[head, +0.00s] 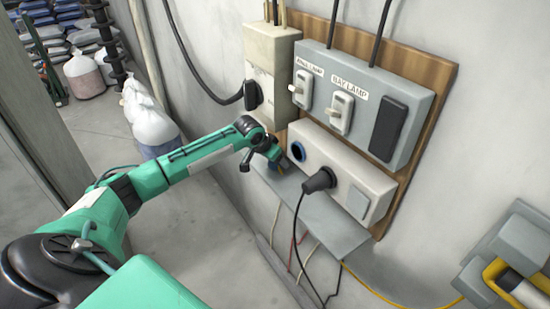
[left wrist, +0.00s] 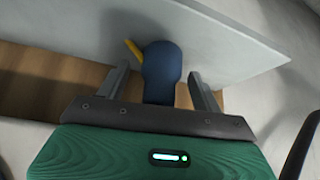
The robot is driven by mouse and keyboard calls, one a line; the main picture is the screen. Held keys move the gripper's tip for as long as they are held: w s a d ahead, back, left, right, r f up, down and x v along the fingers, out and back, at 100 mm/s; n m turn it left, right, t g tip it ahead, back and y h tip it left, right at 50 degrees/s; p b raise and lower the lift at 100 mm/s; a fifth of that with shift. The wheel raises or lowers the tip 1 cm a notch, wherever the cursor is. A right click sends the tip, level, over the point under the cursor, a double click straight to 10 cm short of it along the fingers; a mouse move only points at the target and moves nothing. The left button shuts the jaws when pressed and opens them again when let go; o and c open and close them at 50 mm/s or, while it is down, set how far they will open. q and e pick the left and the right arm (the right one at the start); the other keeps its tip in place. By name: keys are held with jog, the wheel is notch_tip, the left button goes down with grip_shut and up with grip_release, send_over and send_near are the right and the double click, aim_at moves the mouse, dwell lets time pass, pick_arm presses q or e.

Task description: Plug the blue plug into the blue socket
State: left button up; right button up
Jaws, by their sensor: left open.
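The blue plug (left wrist: 161,68) stands out in the left wrist view between the two spread fingers of my left gripper (left wrist: 159,75), with a gap on each side. A short yellow piece sticks out beside it. In the head view my left gripper (head: 266,153) is at the left end of the grey shelf (head: 335,217), largely covering the plug (head: 275,166). The blue socket (head: 298,151) is an empty blue-rimmed round hole in the left part of the white box, just right of my gripper. My right gripper is not in view.
A black plug (head: 320,181) with a hanging cable sits in the white socket box (head: 345,165). Above is a grey switch box (head: 362,98); a beige box (head: 272,65) with another black plug (head: 251,95) is at left. Thin wires hang below the shelf.

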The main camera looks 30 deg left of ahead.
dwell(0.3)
pick_arm(q)
jog(key=c, duration=1)
jog(key=shift+r+b, duration=0.55)
jog(key=shift+s+a, duration=0.1)
jog(key=shift+s, duration=0.2)
jog(key=shift+s+a+r+b, duration=0.1)
jog(key=shift+s+a+b, duration=0.6)
jog(key=shift+s, duration=2.15)
jog(key=shift+s+a+b, duration=0.4)
jog(key=shift+s+b, duration=0.55)
jog(key=shift+s, duration=1.9)
jog(key=shift+s+a+r+b, duration=0.1)
jog(key=shift+s+a+b, duration=0.6)
jog(key=shift+s, duration=2.15)
jog(key=shift+d, duration=0.15)
